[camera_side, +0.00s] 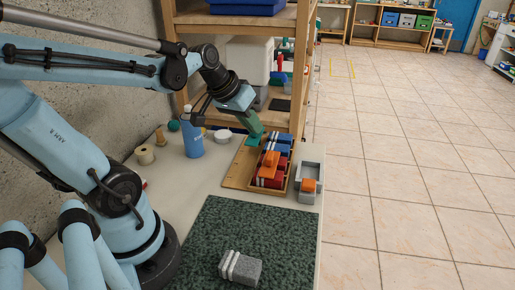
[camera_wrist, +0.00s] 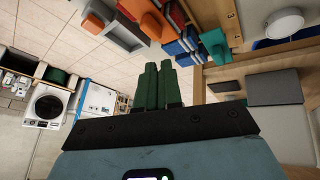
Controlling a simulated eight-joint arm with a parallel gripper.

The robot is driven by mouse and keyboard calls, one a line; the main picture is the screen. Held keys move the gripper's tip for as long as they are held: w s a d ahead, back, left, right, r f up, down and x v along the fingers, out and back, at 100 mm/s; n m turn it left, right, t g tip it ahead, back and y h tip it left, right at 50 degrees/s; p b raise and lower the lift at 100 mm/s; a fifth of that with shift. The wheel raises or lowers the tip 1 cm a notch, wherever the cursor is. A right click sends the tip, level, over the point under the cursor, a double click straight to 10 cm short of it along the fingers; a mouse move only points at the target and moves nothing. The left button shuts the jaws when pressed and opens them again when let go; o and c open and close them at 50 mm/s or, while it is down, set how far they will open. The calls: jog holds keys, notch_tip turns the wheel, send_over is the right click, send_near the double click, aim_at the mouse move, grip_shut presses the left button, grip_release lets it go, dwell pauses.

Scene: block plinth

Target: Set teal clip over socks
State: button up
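A teal clip (camera_side: 252,141) stands on the wooden tray (camera_side: 236,174), at its far left part; it also shows in the wrist view (camera_wrist: 214,43). My gripper (camera_side: 250,127) is just above it in the side view. In the wrist view my green fingers (camera_wrist: 158,68) lie close together with nothing seen between them, and the clip is off to their right. A grey sock-like bundle with white stripes (camera_side: 246,268) lies on the dark green mat (camera_side: 225,222). Blue (camera_side: 277,149) and red (camera_side: 267,182) striped bundles fill the tray's compartments.
An orange clip (camera_side: 270,160) sits over bundles in the tray. A blue bottle (camera_side: 193,140) and wooden shelf post (camera_side: 302,70) stand near my arm. Most of the mat is clear.

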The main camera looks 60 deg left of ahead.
aim_at(255, 136)
jog(key=a+n, duration=0.1)
jog(key=a, duration=0.3)
jog(key=a+n, duration=0.1)
jog(key=a, duration=0.4)
jog(key=a+n+t, duration=0.1)
jog(key=a, duration=0.3)
jog(key=shift+s+a+f+n, duration=0.15)
jog(key=shift+s+n, duration=0.15)
jog(key=shift+s, duration=0.1)
grip_shut()
jog(key=shift+s+a, duration=0.1)
jog(key=shift+a, duration=0.4)
jog(key=shift+f, duration=0.15)
jog(key=shift+d+x, duration=0.1)
jog(key=shift+x, duration=2.35)
jog(key=shift+d+x, duration=0.15)
jog(key=shift+x, duration=2.35)
jog(key=w+d, duration=0.5)
jog(key=shift+w+d, duration=0.2)
jog(key=shift+w, duration=0.1)
jog(key=shift+h, duration=0.3)
jog(key=shift+r, duration=0.2)
